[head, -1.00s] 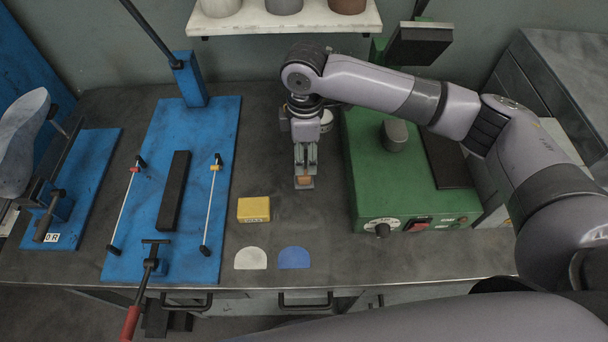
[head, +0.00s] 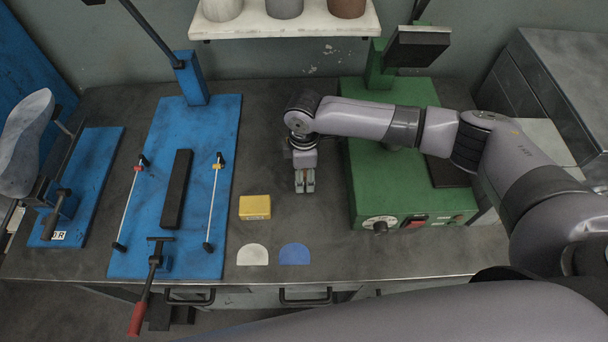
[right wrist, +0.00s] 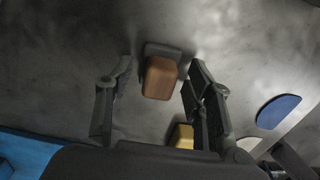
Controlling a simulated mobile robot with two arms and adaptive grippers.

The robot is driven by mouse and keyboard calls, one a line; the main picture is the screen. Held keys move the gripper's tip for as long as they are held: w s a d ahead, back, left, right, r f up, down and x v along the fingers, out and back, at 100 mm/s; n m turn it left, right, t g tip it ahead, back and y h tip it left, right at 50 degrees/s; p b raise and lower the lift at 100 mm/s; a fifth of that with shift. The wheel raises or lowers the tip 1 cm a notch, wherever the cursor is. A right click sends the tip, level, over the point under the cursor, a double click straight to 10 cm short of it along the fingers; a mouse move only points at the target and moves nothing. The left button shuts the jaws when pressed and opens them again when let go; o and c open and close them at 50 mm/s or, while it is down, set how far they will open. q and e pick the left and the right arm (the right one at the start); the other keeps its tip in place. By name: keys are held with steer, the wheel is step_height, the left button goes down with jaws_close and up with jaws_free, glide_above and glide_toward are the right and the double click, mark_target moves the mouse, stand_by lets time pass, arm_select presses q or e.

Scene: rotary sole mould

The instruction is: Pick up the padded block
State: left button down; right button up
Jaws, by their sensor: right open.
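The padded block (right wrist: 160,78), brown with a dark grey plate behind it, shows in the right wrist view between the two fingers of my right gripper. Gaps show on both sides of it. My right gripper (head: 304,187) is open and points down at the bench, right of the yellow block. In the head view its fingers hide the padded block. I cannot tell how far the fingertips are above the bench. My left gripper is in neither view.
A yellow block (head: 255,207) lies left of my right gripper, with a white half-round patch (head: 253,255) and a blue one (head: 294,254) in front. The green machine (head: 368,190) stands close on the right. A blue base plate (head: 143,225) with rods lies left.

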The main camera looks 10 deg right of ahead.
steer(key=shift+c, duration=0.5)
jaws_close()
steer(key=shift+r, duration=0.1)
step_height(320, 180, up, 20)
steer(key=b, duration=0.2)
steer(key=shift+b, duration=0.4)
steer(key=c, duration=0.6)
jaws_free()
steer(key=c, duration=0.4)
